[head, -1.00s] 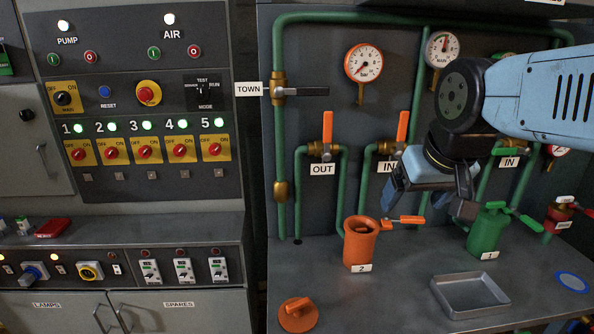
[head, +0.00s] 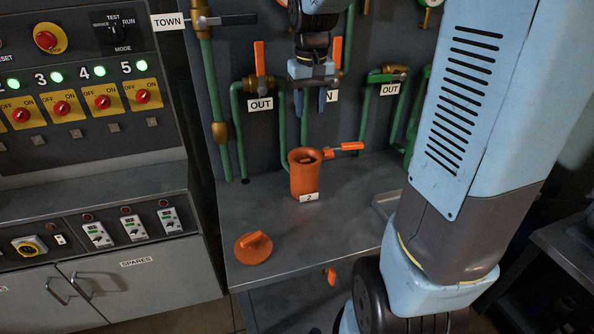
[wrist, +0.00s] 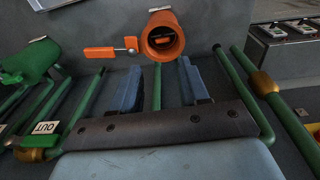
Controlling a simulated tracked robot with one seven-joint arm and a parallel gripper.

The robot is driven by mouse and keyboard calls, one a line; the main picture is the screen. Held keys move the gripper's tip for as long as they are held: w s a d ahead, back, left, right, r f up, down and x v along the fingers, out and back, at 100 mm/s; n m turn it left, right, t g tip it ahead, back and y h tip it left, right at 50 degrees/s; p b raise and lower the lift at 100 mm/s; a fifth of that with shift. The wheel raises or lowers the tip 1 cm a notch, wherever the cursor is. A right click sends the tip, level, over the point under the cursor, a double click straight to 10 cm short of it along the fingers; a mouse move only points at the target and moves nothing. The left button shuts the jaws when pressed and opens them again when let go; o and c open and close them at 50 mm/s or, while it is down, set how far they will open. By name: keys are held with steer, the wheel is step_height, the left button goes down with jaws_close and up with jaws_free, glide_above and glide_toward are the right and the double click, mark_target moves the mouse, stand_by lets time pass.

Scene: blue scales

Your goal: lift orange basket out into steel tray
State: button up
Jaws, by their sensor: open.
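The orange canister (head: 304,180) labelled 2 stands upright and open-topped on the grey bench. Something orange, likely the basket (head: 308,159), shows inside its mouth; in the wrist view a dark bar crosses the canister's mouth (wrist: 162,40). My gripper (head: 314,103) is open and empty, pointing down above and behind the canister, apart from it. In the wrist view its two blue fingers (wrist: 160,85) stand apart below the canister's rim. The steel tray (head: 384,203) is at the right of the bench, mostly hidden behind my arm.
An orange lid (head: 253,247) with a handle lies at the bench's front left. An orange-handled valve (head: 345,147) sticks out right of the canister. Green pipes with valves line the back wall. A green canister (wrist: 30,58) shows in the wrist view.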

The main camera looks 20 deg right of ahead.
mark_target(305, 160)
steer(key=shift+g, duration=0.5)
steer(key=w+f, duration=0.1)
steer(key=f, duration=0.4)
steer(key=w+f, duration=0.2)
steer(key=f, duration=0.4)
steer(key=w+f, duration=0.1)
steer(key=f, duration=0.5)
steer(key=shift+w+d+f, duration=0.15)
steer(key=shift+w+d, duration=0.05)
steer(key=shift+d, duration=0.05)
jaws_close()
